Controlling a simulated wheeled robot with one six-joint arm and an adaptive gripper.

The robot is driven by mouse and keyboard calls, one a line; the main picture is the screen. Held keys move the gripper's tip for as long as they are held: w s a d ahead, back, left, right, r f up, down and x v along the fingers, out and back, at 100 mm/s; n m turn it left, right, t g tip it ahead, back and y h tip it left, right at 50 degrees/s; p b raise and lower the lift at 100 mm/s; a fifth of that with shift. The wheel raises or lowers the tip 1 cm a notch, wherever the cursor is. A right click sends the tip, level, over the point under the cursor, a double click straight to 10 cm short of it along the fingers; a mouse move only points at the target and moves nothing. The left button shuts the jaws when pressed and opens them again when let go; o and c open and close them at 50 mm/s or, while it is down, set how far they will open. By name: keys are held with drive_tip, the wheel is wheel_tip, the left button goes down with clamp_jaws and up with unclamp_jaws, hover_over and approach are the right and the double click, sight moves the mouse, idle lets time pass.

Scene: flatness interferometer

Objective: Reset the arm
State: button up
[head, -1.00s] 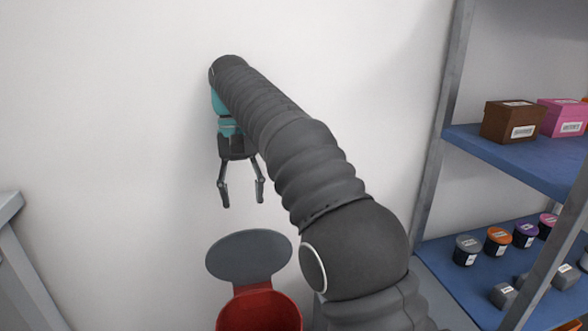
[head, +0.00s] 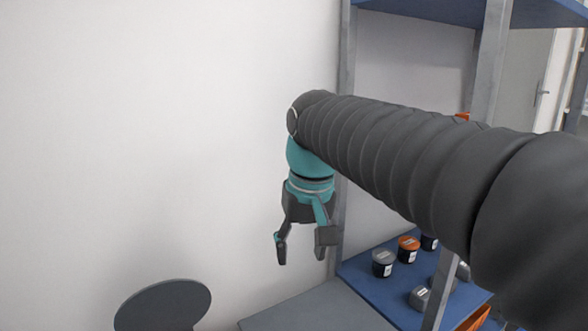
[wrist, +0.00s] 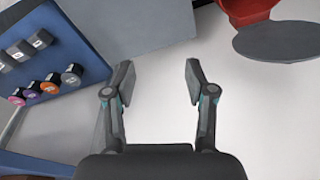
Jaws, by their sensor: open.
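My gripper (head: 301,256) hangs down from the end of my dark ribbed arm, in the middle of the head view. Its two fingers are spread apart with nothing between them. In the wrist view my gripper (wrist: 159,80) is also open and empty, with pale floor or wall and a grey surface beyond the fingertips. Part of my arm covers the shelf on the right of the head view.
A shelf rack with a blue lower shelf (head: 362,283) holds several small labelled containers, including an orange-topped one (head: 408,249). A grey surface (head: 310,308) lies below my gripper. A round grey lid (head: 163,306) is at lower left. A red bin (wrist: 247,10) shows in the wrist view.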

drive_tip(key=s+d+f+m+t+h, duration=0.1)
drive_tip(key=s+d+f+m+t, duration=0.1)
drive_tip(key=s+d+f, duration=1)
drive_tip(key=shift+s+d+f+m+t, duration=0.3)
drive_tip(key=shift+s+d+f+t, duration=0.1)
drive_tip(key=shift+s+d+t, duration=0.7)
